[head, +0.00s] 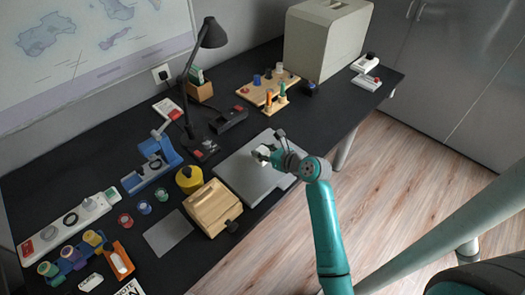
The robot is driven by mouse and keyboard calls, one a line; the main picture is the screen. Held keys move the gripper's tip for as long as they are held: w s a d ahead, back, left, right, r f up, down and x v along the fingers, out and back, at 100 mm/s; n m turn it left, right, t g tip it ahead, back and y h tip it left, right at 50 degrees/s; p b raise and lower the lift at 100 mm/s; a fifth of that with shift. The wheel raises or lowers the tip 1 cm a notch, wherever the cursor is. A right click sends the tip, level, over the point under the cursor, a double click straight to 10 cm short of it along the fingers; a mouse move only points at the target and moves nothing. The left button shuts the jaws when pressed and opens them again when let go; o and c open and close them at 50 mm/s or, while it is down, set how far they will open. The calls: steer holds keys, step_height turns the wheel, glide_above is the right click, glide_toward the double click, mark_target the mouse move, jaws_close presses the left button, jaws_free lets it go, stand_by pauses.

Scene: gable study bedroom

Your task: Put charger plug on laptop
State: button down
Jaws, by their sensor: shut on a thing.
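The laptop (238,181) is a flat grey slab on the black desk, near the front edge and right of the wooden box. My gripper (268,153) is over its back right part, at the end of my teal arm. It is shut on a small white thing (262,150), which looks like the charger plug. Whether the plug touches the laptop or hangs just above it I cannot tell. My gripper and wrist hide part of the laptop's right side.
A wooden box (212,206) and a yellow round thing (189,179) stand left of the laptop. A black lamp (212,35) and a dark device (229,120) are behind it. A wooden board (258,92) with small items and a large beige case (325,45) stand farther right.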

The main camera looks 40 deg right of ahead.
steer(key=c, duration=0.7)
jaws_free()
steer(key=shift+f, duration=0.1)
steer(key=shift+s+r, duration=0.15)
steer(key=shift+r, duration=0.05)
steer(key=v, duration=1.1)
steer(key=shift+s+r, duration=0.2)
steer(key=shift+s, duration=0.1)
